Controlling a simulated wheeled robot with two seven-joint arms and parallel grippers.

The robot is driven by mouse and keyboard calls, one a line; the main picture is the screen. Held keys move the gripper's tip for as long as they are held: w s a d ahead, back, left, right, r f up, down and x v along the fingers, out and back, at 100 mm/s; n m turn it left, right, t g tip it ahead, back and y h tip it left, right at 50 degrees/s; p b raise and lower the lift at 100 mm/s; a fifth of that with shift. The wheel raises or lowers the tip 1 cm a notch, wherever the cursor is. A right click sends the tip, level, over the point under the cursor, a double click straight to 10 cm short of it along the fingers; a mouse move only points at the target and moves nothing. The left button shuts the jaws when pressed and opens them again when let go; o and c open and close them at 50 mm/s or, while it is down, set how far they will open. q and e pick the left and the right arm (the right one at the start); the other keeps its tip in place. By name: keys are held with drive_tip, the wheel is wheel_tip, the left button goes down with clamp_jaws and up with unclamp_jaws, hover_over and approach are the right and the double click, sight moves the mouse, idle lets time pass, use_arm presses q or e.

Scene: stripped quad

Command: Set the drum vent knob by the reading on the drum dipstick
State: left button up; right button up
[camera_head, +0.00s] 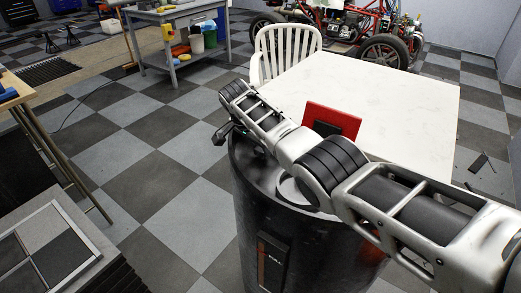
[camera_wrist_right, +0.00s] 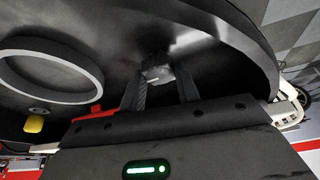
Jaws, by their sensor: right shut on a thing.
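The black drum (camera_head: 250,215) stands in the lower middle of the head view, and its dark top fills much of the right wrist view (camera_wrist_right: 120,22). My right arm crosses over it from the right. My right gripper (camera_head: 222,133) is at the drum's left rim. In the right wrist view its fingers (camera_wrist_right: 160,92) are shut on a small grey knob (camera_wrist_right: 157,73) at the drum top. A dark panel with an orange-brown strip (camera_head: 272,262) is on the drum's front; its lettering is too small to read. I cannot make out the dipstick or its reading. My left gripper is out of view.
A white table (camera_head: 400,100) is behind the drum, with a red board (camera_head: 332,121) and a white chair (camera_head: 285,45). A raised ring (camera_wrist_right: 48,75) and a yellow piece (camera_wrist_right: 34,124) show in the right wrist view. Checkered floor (camera_head: 165,190) left of the drum is clear.

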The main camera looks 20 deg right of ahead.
idle(0.6)
drive_tip(key=o, duration=1)
drive_tip(key=shift+r, duration=0.15)
drive_tip(key=v, duration=1.5)
drive_tip(key=shift+a+r+p, duration=0.25)
drive_tip(key=shift+p, duration=0.1)
